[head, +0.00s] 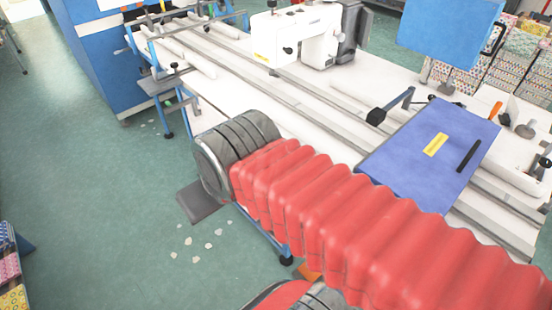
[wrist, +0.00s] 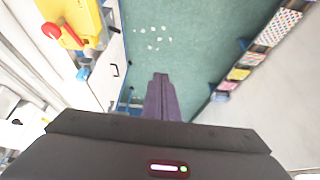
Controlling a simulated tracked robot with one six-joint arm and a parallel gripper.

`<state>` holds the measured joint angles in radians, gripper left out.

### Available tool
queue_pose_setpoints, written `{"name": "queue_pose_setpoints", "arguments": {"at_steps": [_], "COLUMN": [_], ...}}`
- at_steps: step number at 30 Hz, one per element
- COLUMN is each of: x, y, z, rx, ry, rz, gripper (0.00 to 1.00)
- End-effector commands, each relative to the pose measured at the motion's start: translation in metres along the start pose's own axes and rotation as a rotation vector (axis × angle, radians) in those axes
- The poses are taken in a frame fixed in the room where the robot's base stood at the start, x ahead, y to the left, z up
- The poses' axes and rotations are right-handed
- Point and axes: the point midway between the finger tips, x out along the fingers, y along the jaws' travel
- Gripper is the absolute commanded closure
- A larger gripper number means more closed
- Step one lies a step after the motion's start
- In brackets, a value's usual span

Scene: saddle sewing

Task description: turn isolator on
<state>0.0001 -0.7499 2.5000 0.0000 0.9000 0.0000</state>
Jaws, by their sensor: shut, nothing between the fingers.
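A yellow box (wrist: 82,14), which looks like the isolator, is at the top left of the wrist view, partly cut off by the top edge. A red lever (wrist: 71,36) with a round red knob (wrist: 52,30) sticks out from it. My gripper (wrist: 160,77) is shut and empty in the middle of the wrist view. Its fingertips are to the right of the box and apart from it, with green floor behind them. I cannot tell the lever's on or off position. The head view shows neither the yellow box nor my gripper; my red arm covers its lower right.
A long white machine table (head: 225,92) with rails carries a white sewing head (head: 292,38) and a blue plate (head: 432,150). A blue cabinet (head: 92,50) stands at the back left. Fabric stacks (wrist: 279,27) line the right of the wrist view. Green floor (head: 75,170) at left is largely clear, with scraps.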

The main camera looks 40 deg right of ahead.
Motion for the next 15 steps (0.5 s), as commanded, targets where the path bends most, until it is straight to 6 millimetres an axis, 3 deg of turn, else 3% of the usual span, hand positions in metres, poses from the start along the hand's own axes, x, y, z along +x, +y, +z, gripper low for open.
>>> {"name": "queue_pose_setpoints", "arguments": {"at_steps": [15], "x": [-0.0006], "y": [0.0044], "z": [-0.0063], "rx": [0.027], "ry": [-0.019], "rz": [0.006], "gripper": [1.00]}}
